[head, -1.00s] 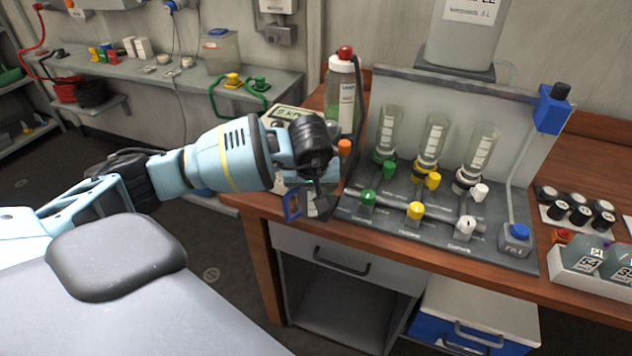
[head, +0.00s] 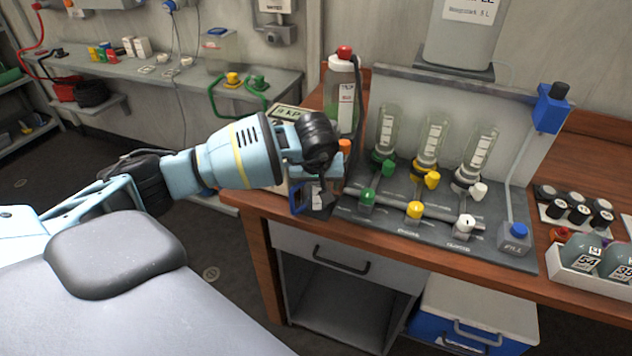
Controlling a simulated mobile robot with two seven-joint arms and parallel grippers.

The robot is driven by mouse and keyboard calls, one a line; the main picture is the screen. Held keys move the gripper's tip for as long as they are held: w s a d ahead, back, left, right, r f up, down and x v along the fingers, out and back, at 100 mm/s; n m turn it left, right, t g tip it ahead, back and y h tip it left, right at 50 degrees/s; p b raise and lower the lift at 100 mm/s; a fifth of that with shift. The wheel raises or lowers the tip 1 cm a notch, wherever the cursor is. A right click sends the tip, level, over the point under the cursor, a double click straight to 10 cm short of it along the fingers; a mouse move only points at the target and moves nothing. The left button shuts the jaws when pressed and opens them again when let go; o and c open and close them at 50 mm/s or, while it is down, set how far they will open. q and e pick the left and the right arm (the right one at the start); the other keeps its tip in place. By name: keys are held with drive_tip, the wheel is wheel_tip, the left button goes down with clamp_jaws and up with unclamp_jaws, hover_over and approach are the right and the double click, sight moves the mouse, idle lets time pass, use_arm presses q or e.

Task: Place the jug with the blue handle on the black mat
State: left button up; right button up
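My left gripper (head: 318,180) hangs over the front left corner of the wooden bench, partly hidden by its own dark wrist. A blue loop handle (head: 297,199) shows just left of its fingers, and a small part of the jug with a pale label sits at the fingers. The jug moves along with the gripper, so the gripper appears shut on it; the contact itself is hidden. I cannot make out the black mat in this view. My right gripper is not in view.
A grey valve station (head: 400,222) with several upright clear cylinders fills the bench's middle. A red-capped bottle (head: 343,100) stands behind the gripper. A white tray of bottles (head: 580,268) and dark-capped jars (head: 578,213) are at the right. A clear container (head: 219,52) stands on the back shelf.

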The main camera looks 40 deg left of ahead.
use_arm(q)
drive_tip(key=shift+r, duration=0.25)
drive_tip(key=v, duration=1.1)
drive_tip(key=shift+s+r+p, duration=0.15)
drive_tip(key=shift+r+p, duration=0.2)
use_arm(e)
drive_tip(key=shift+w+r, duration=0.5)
use_arm(q)
drive_tip(key=shift+d, duration=0.15)
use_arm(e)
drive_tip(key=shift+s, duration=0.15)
